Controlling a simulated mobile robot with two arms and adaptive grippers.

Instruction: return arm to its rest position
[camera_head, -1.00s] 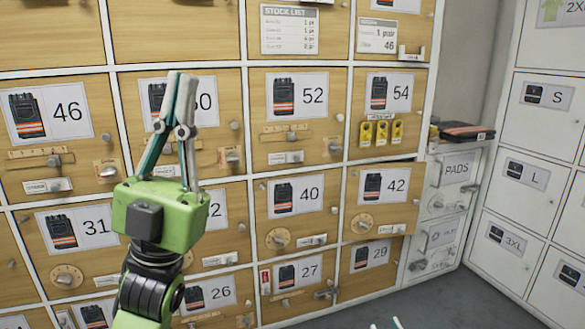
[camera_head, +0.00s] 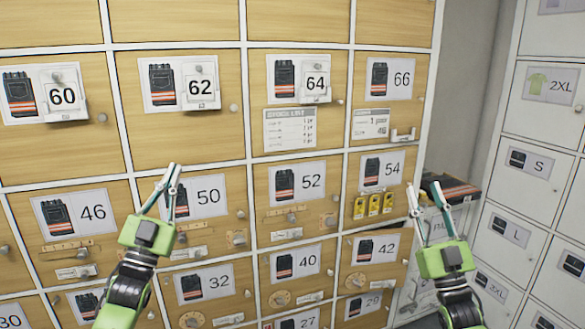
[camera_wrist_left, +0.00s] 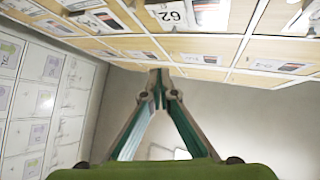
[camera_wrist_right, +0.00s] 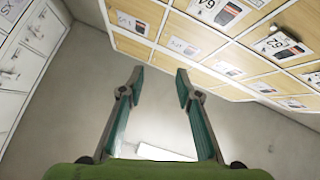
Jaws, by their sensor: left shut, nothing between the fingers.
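My left gripper (camera_head: 166,190) is in front of the wooden locker doors, between the doors marked 46 (camera_head: 75,218) and 50 (camera_head: 197,201). Its fingertips meet in the left wrist view (camera_wrist_left: 158,85) and hold nothing. My right gripper (camera_head: 428,205) is at the right, in front of the grey cabinet beside door 54 (camera_head: 383,187). Its fingers stand apart with nothing between them, as the right wrist view (camera_wrist_right: 159,85) also shows.
Wooden lockers fill the wall, with door 64 (camera_head: 310,80) in the upper row. Yellow tags (camera_head: 374,205) hang on door 54. A dark folded garment (camera_head: 455,188) lies on the grey cabinet. White lockers, one marked S (camera_head: 530,162), stand at the right.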

